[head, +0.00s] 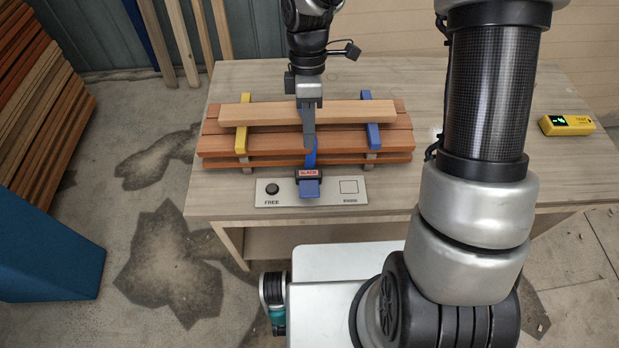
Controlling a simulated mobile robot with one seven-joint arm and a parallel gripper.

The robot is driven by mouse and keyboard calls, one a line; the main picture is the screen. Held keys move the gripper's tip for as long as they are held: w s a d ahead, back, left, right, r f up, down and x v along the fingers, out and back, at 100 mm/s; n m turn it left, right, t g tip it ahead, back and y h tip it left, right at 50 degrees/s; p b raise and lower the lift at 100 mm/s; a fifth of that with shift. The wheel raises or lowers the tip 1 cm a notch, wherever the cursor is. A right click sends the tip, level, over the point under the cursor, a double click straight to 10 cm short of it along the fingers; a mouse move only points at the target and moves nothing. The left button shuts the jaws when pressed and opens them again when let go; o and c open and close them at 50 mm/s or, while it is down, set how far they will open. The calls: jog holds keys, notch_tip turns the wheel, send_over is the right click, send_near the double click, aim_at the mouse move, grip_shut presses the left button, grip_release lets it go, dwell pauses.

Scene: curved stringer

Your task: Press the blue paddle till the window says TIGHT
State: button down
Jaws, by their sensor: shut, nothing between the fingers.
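The blue paddle (309,188) sticks out at the front of a strapping unit on the table, below a small window (308,173) that reads SLACK in red. A blue strap (310,152) runs from the unit up over the stack of boards (350,140). My gripper (309,143) is shut and points down over the stack, just behind the window and in line with the paddle. It appears apart from the paddle. Whether its tips touch the strap or boards I cannot tell.
A pale panel (230,195) under the paddle has a black round knob (272,188) marked FREE and an outlined square (348,187). A yellow meter (567,125) lies at the right. The table (400,185) is clear around the panel.

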aim_at(310, 192)
jog(key=shift+f, duration=0.1)
jog(key=x, duration=1.4)
